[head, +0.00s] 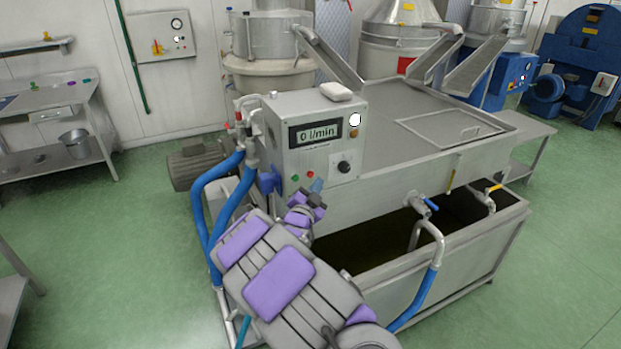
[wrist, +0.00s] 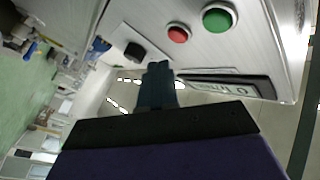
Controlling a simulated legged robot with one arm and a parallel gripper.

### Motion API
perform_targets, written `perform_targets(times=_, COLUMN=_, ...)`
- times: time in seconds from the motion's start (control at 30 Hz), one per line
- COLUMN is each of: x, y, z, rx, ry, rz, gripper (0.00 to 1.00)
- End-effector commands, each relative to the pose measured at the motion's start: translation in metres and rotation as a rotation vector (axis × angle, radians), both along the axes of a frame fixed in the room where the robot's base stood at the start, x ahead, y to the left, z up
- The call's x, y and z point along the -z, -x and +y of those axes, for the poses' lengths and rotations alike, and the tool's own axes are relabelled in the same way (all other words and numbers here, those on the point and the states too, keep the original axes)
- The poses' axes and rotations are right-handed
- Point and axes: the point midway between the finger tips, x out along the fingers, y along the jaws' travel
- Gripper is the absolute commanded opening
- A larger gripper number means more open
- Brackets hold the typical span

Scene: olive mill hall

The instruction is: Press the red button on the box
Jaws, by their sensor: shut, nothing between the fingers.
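The box (head: 337,103) is a light grey control box with a "0 l/min" display. The red button (head: 311,175) is on its front face, between the green button (head: 295,178) and a black knob (head: 344,167). In the wrist view, the red button (wrist: 178,33) shows fully, beside the green button (wrist: 218,18). My gripper (head: 317,186) is shut and empty, with its teal fingertips just below the red button in the head view. In the wrist view, my gripper (wrist: 158,68) points toward the panel, with a gap in the picture between its tip and the red button.
A metal tank (head: 475,240) with pipes and valves stands below and right of the box. Blue hoses (head: 205,205) run beside the box on the left. A white object (head: 336,91) lies on the box. Green floor (head: 130,235) is open to the left.

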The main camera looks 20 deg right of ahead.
Motion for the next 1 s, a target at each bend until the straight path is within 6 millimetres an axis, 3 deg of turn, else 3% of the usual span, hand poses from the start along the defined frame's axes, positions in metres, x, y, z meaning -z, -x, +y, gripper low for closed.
perform_targets(times=0.4, x=0.002, y=0.034, z=0.000, rx=-0.001, ry=-0.001, rz=-0.002, gripper=0.00)
perform_targets(times=1.0, x=0.001, y=0.036, z=-0.001, rx=-0.001, ry=-0.002, rz=-0.001, gripper=0.00)
